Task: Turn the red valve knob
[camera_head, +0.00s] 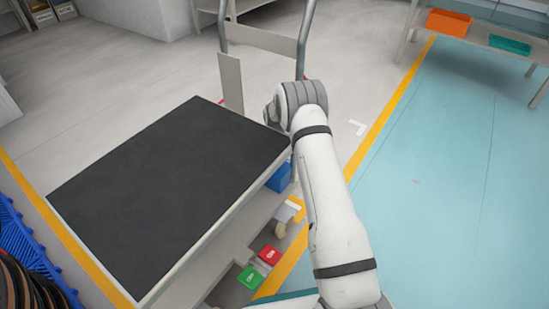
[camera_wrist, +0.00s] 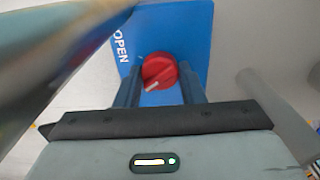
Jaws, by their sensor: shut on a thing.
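The red valve knob (camera_wrist: 160,72) shows in the wrist view. It is round, with a pale pointer line slanting to its lower left. It sits on a blue panel (camera_wrist: 190,22) with the white word OPEN at its left. My gripper (camera_wrist: 160,85) has one finger on each side of the knob and is shut on it. In the head view my arm reaches down past the black-topped cart. A blue piece (camera_head: 280,176) shows there beside the cart's edge; the knob and my fingers are hidden in that view.
The black-topped cart (camera_head: 170,185) stands left of my arm. A shelf with an orange bin (camera_head: 449,22) and a teal bin (camera_head: 509,45) is at the upper right. The blue-green floor at the right is clear.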

